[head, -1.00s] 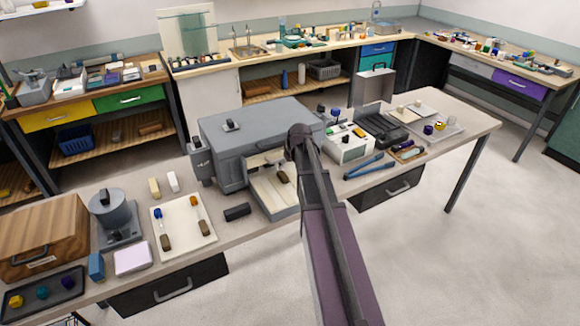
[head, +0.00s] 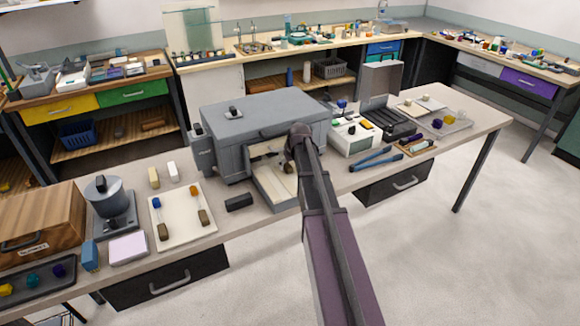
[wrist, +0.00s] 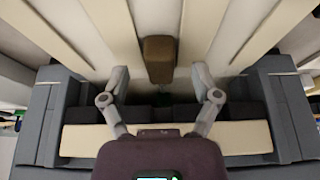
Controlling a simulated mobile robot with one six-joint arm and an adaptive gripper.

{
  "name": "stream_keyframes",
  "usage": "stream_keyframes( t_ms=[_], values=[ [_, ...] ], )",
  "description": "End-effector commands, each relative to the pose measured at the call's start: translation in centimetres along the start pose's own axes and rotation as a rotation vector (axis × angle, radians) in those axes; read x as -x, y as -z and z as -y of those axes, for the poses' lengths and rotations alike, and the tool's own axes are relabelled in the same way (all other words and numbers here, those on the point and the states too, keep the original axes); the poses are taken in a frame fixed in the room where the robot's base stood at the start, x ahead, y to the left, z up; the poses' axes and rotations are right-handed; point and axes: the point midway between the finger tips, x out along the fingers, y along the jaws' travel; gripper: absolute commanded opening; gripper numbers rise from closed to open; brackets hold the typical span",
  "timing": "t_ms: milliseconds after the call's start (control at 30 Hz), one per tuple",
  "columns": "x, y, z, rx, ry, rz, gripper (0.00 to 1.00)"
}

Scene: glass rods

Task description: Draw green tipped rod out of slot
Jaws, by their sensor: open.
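A brown block-shaped handle (wrist: 158,58) lies on a pale ribbed surface in the wrist view, in line with my gripper. My gripper (wrist: 161,76) is open, one finger on each side of the handle, with gaps between. In the head view the handle (head: 288,168) shows small beside my arm, at the cream tray (head: 271,186) in front of the grey box-like machine (head: 263,112). My gripper is largely hidden there.
A cream mat (head: 181,229) left of the machine holds a blue-tipped and an orange-tipped rod. A black block (head: 239,202) lies between mat and tray. Open floor lies in front.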

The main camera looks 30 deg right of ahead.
Motion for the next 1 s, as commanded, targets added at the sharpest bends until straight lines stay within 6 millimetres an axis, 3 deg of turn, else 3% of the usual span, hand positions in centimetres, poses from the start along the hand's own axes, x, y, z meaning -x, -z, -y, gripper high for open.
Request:
stream_keyframes(
  t_ms=[200, 633, 667, 900, 933, 1000],
  values=[
    [-1.25, -0.04, -0.03, 0.000, 0.000, 0.000, 0.80],
    [-1.39, -0.01, -0.04, -0.001, 0.000, 0.000, 0.80],
    [-1.39, -0.01, -0.05, -0.001, 0.000, 0.000, 0.77],
    [-1.39, -0.02, -0.06, -0.001, 0.000, 0.000, 0.06],
    [-1.39, -0.01, -0.06, -0.001, 0.000, 0.000, 0.00],
    [-1.39, -0.01, -0.06, -0.001, 0.000, 0.000, 0.00]
  ],
)
